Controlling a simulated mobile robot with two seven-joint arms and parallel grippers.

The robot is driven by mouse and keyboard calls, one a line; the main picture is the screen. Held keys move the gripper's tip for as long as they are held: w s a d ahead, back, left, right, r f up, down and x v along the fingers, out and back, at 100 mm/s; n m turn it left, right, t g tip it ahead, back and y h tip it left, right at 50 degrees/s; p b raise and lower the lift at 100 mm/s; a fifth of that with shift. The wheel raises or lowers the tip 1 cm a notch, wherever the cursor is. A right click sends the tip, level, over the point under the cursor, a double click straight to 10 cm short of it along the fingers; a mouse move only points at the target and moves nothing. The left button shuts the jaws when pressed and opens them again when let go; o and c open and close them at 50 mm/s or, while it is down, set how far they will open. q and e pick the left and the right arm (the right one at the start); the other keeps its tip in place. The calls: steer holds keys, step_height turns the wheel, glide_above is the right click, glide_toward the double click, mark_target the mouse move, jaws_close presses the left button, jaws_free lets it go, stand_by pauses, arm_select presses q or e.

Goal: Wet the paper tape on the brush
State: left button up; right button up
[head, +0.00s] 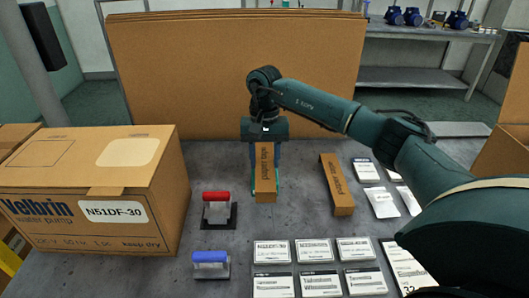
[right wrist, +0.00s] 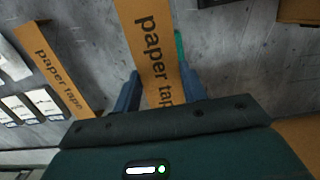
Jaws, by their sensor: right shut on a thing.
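My right gripper (head: 264,146) points down near the middle of the table, shut on a brown strip of paper tape (head: 265,168). In the right wrist view the strip (right wrist: 152,45) runs between the two blue fingers, its print facing the camera. A narrow green edge (right wrist: 179,47) shows beside the strip, and green also shows around its near end in the head view (head: 265,201). This may be the brush; the tape hides most of it, and I cannot tell whether they touch. A second paper tape strip (head: 337,184) lies to the right. My left gripper is out of view.
A large Velbrin pump carton (head: 95,190) stands at left. A red-handled stamp (head: 217,210) and a blue-handled stamp (head: 210,264) are in front. Several label cards (head: 319,284) lie at front right.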

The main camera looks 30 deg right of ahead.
mark_target(265, 170)
steer(key=shift+s+a, duration=0.2)
steer(key=shift+s, duration=0.1)
steer(key=shift+s, duration=0.1)
steer(key=shift+s+a+p, duration=0.4)
steer(key=shift+s+a, duration=0.25)
steer(key=shift+s, duration=0.35)
steer(key=shift+w+d, duration=0.2)
steer(key=shift+w, duration=0.15)
steer(key=shift+w+d+b, duration=0.35)
steer(key=shift+w+b, duration=0.05)
steer(key=shift+w, duration=0.2)
steer(key=shift+w+d+b, duration=0.35)
steer(key=shift+w+b, duration=0.05)
steer(key=shift+w, duration=0.15)
steer(key=shift+w, duration=0.1)
